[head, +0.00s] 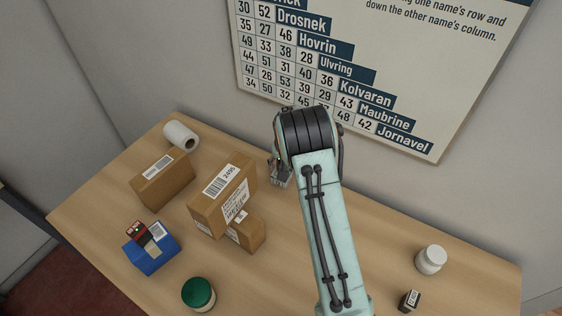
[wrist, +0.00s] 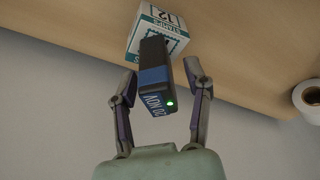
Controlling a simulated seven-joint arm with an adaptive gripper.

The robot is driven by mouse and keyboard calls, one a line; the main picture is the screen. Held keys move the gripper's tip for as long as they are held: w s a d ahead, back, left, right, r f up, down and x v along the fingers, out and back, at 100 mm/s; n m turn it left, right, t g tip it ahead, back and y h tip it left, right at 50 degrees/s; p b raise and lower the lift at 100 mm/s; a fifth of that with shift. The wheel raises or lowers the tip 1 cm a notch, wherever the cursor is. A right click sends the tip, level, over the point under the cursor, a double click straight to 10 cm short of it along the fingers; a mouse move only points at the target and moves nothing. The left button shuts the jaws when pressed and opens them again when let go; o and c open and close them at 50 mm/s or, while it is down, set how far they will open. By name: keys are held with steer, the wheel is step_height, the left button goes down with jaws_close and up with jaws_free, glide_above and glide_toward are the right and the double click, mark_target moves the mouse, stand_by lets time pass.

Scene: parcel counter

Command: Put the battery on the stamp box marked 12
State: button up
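The battery (wrist: 153,75), a black and blue block with a small green light, shows in the wrist view between the fingers of my gripper (wrist: 160,72). A gap shows on each side of it, so the gripper looks open around it. The stamp box marked 12 (wrist: 157,32), white with teal trim, is right behind the battery and partly covered by it. The battery overlaps the box; whether it rests on it I cannot tell for sure. In the head view my arm hides the box, and only a little of my gripper (head: 280,177) shows near the wall.
Brown parcels (head: 162,181) (head: 221,195) stand left of my arm. A white jar (head: 430,260) and small black box (head: 409,300) are at right.

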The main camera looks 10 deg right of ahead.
steer(key=v, duration=1.3)
steer(key=s+a+r+g+y, duration=0.1)
steer(key=s+r, duration=0.3)
steer(key=s, duration=0.3)
steer(key=s+a+r, duration=0.2)
steer(key=s+r, duration=0.1)
steer(key=s, duration=0.4)
steer(key=s+a+n+g, duration=0.1)
steer(key=s+a+g, duration=0.1)
steer(key=s, duration=1.9)
